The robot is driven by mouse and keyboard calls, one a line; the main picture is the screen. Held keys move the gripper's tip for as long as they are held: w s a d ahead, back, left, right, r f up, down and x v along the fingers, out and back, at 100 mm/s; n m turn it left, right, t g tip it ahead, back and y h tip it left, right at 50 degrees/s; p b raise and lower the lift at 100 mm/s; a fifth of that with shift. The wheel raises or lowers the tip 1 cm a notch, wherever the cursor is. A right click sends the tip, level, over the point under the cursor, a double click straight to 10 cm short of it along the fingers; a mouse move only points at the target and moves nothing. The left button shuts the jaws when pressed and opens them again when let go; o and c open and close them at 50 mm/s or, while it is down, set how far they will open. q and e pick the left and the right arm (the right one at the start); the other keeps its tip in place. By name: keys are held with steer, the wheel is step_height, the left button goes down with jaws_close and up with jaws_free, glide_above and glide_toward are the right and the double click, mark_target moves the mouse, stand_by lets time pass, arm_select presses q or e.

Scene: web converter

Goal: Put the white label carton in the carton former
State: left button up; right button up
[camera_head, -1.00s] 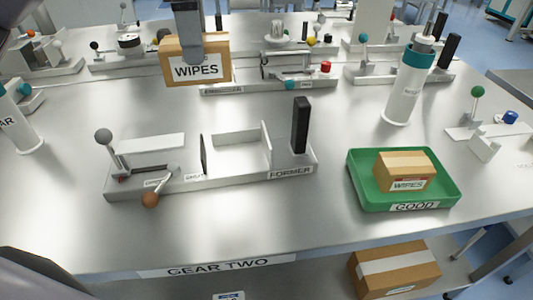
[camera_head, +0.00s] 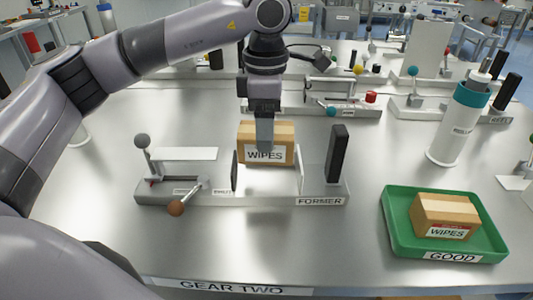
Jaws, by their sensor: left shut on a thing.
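My left gripper (camera_head: 264,135) points straight down and is shut on a brown carton with a white WIPES label (camera_head: 265,155). The former has a grey-knobbed lever, a brown-knobbed lever and a black upright block. My right gripper is not in view.
A green GOOD tray (camera_head: 396,236) at the right holds another WIPES carton (camera_head: 445,214) with a red band on its label. A white bottle with a teal cap (camera_head: 457,127) stands behind it. Several lever fixtures line the back. The table front is clear.

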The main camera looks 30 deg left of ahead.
mark_target(267, 155)
arm_select(q)
steer(key=shift+f, duration=3.3)
steer(key=shift+f, duration=0.2)
steer(key=o, duration=1.2)
steer(key=shift+r, duration=0.1)
step_height(267, 155, up, 12)
steer(key=shift+r+b, duration=0.15)
steer(key=shift+b, duration=0.2)
